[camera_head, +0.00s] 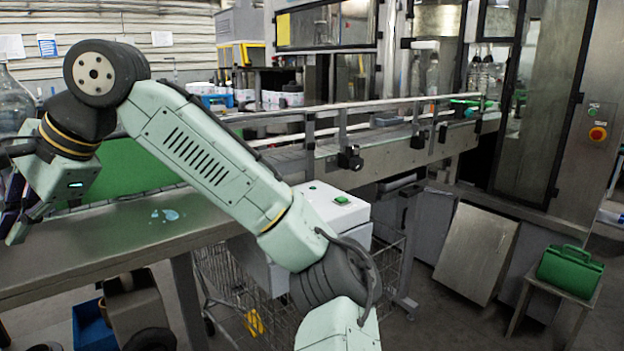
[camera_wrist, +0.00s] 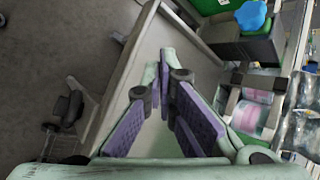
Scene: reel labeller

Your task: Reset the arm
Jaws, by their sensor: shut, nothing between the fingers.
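My gripper (camera_head: 22,222) is at the left edge of the head view, hanging from my bent arm over the grey metal table (camera_head: 120,250). Part of it is cut off by the frame edge. In the wrist view my gripper (camera_wrist: 161,72) shows two purple-padded fingers that converge at their tips, with nothing between them. The table top (camera_wrist: 150,45) lies beyond the fingertips, and they appear apart from it.
A green panel (camera_head: 125,168) stands behind the table. A conveyor (camera_head: 400,140) with rails runs to the right. A white box with a green button (camera_head: 341,199) sits near a wire cart. A green case (camera_head: 570,268) rests on a stool at right.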

